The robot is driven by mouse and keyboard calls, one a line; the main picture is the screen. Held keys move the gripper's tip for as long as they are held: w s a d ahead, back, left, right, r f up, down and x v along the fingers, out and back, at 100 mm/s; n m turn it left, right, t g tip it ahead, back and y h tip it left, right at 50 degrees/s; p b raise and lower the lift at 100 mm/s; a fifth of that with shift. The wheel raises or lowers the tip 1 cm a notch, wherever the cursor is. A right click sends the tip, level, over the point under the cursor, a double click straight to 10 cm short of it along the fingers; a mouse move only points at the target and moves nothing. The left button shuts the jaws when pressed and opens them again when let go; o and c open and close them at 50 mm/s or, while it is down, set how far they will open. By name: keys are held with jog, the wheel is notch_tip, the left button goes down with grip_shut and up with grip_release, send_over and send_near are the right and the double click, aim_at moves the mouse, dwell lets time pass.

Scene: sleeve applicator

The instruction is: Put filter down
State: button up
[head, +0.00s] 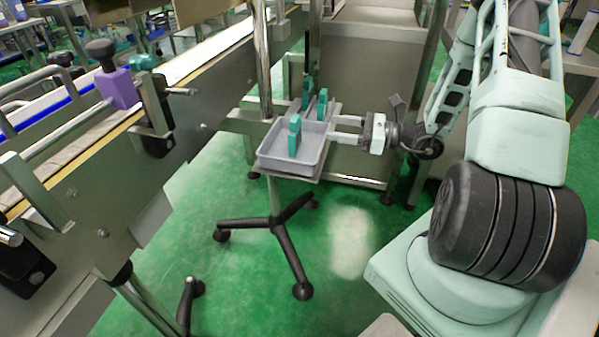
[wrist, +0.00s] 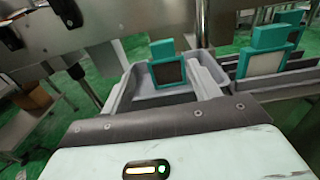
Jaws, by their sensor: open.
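A filter (head: 295,135) with a teal frame stands upright in a light grey tray (head: 307,168). In the wrist view this filter (wrist: 170,71) shows a dark panel, and the tray (wrist: 204,72) surrounds it. My gripper (head: 333,128) is open, with its two fingers pointing left at the right side of the tray. The fingers are empty, and the filter stands apart from them, beyond their tips.
More teal filters (head: 322,104) stand in a holder behind the tray, and they show at the right of the wrist view (wrist: 267,62). A metal post (head: 262,60) rises close behind the tray. A conveyor (head: 185,115) runs along the left. Green floor lies open in front.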

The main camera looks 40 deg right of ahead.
jog(key=s+a+r+n+g+y, duration=0.1)
jog(key=s+a+r+n+g, duration=0.15)
jog(key=a+n+g, duration=0.4)
jog(key=s+a+r+n+g, duration=0.1)
jog(key=s+a+n+g, duration=0.25)
jog(key=a, duration=0.55)
jog(key=s+a+r+n+g+y, duration=0.1)
jog(key=s+a+n+g, duration=0.1)
jog(key=a+n+g, duration=0.5)
jog(key=s+a+r+n+t+h, duration=0.3)
jog(key=s+a+n+h, duration=0.7)
jog(key=n, duration=0.9)
jog(key=s+h, duration=0.2)
jog(key=s, duration=0.1)
jog(key=shift+s+a+h, duration=0.3)
jog(key=shift+a+h, duration=0.1)
jog(key=shift+r, duration=0.1)
notch_tip(320, 180, up, 23)
jog(key=p, duration=2.3)
jog(key=shift+r, duration=0.15)
